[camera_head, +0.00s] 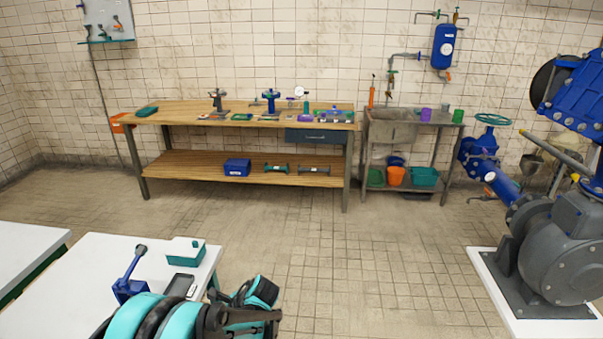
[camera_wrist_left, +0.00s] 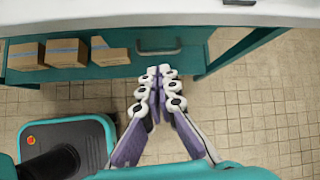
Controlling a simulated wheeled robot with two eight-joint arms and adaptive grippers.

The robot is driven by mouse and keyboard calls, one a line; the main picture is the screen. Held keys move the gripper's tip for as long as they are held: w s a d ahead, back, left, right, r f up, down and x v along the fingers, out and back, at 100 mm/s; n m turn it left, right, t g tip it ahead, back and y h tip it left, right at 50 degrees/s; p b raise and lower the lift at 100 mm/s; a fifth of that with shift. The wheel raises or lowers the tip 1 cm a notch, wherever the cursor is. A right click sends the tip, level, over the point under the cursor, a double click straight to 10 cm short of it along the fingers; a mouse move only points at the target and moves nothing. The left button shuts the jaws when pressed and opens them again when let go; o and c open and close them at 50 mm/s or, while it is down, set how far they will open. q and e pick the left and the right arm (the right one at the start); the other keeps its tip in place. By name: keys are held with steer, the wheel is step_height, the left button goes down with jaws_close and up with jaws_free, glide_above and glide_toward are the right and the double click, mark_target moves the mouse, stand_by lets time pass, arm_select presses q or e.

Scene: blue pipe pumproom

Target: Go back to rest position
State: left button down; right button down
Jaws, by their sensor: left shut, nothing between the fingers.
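My left gripper (camera_wrist_left: 160,72) shows in the left wrist view with its fingers drawn together at the tips and nothing between them. It is near the front of a white-topped table (camera_wrist_left: 120,12), by a teal drawer or shelf (camera_wrist_left: 100,72) below the top. I cannot tell whether it touches the teal part. In the head view my left arm crosses the bottom left, beside a white table (camera_head: 85,262); the fingers cannot be made out there. My right gripper is in neither view.
The white table carries a blue lever tool (camera_head: 130,287), a teal-and-white box (camera_head: 186,256) and a dark flat device (camera_head: 180,285). Cardboard boxes (camera_wrist_left: 66,53) sit under the top. A grey pump (camera_head: 565,245) stands right; a wooden workbench (camera_head: 180,107) and sink (camera_head: 390,132) stand behind open floor.

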arm_select(q)
steer(key=s+d+r+n+t+h, duration=0.2)
steer(key=s+d+r+n+h, duration=0.1)
steer(key=s+r+n, duration=0.3)
steer(key=s+d+r+n+t+h, duration=0.3)
steer(key=s+r+n, duration=0.4)
steer(key=s+n, duration=0.3)
steer(key=shift+s+d+r+n+t+h, duration=0.35)
steer(key=shift+s+d+h, duration=0.55)
steer(key=shift+s, duration=0.35)
steer(key=shift+d, duration=0.1)
